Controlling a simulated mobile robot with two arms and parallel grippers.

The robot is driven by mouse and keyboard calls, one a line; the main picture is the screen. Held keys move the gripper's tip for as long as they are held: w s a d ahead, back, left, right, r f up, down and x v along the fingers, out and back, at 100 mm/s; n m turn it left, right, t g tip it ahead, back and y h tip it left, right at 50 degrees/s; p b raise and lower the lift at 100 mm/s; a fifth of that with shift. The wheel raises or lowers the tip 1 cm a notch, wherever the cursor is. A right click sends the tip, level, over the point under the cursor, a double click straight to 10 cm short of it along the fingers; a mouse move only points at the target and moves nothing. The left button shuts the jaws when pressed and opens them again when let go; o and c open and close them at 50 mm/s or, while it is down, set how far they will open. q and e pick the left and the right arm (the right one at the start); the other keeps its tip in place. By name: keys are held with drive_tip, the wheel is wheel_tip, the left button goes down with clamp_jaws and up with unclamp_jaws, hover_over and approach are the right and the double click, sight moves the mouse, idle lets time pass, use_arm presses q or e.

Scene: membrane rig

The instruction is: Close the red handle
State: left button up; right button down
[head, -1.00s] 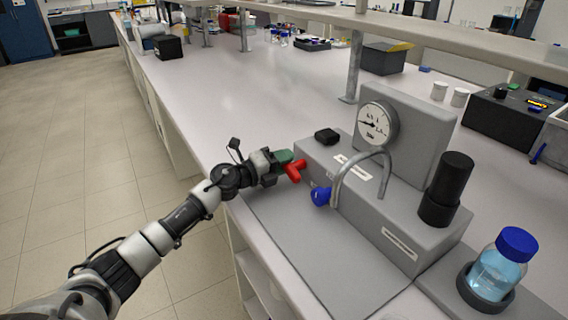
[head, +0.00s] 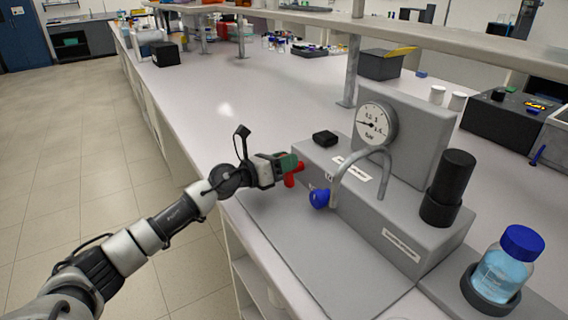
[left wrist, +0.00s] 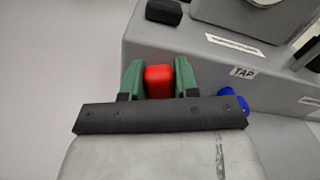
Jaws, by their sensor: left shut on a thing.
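The red handle (head: 294,175) is on the front of the grey membrane rig (head: 400,215), at its left end. It also shows in the left wrist view (left wrist: 159,81) between two green fingers. My left gripper (head: 287,163) is shut on the red handle. In the head view the handle's free end points down and a little left. Part of the handle is hidden by the fingers. My right gripper is in neither view.
A blue knob (head: 319,198) sits right of the red handle, under a bent metal pipe (head: 345,175). A gauge (head: 376,124), a black cylinder (head: 449,187) and a blue-capped bottle (head: 506,266) stand further right. The bench left of the rig is clear.

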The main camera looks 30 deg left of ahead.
use_arm(q)
drive_tip(key=shift+s+d+m+b, duration=0.15)
drive_tip(key=shift+d+m+b, duration=0.05)
drive_tip(key=shift+m, duration=0.75)
drive_tip(key=shift+s+d+m+b, duration=0.1)
drive_tip(key=shift+d+m+b, duration=0.1)
drive_tip(key=shift+m, duration=0.75)
drive_tip(key=o, duration=0.9)
drive_tip(key=b+v, duration=0.3)
drive_tip(key=v, duration=0.6)
drive_tip(key=shift+f, duration=0.2)
drive_tip(key=shift+s+a+r+b, duration=0.1)
drive_tip(key=shift+s+a+b, duration=0.3)
drive_tip(key=shift+s, duration=0.15)
drive_tip(key=shift+s+r, duration=0.1)
drive_tip(key=shift+s, duration=0.1)
drive_tip(key=shift+a, duration=0.1)
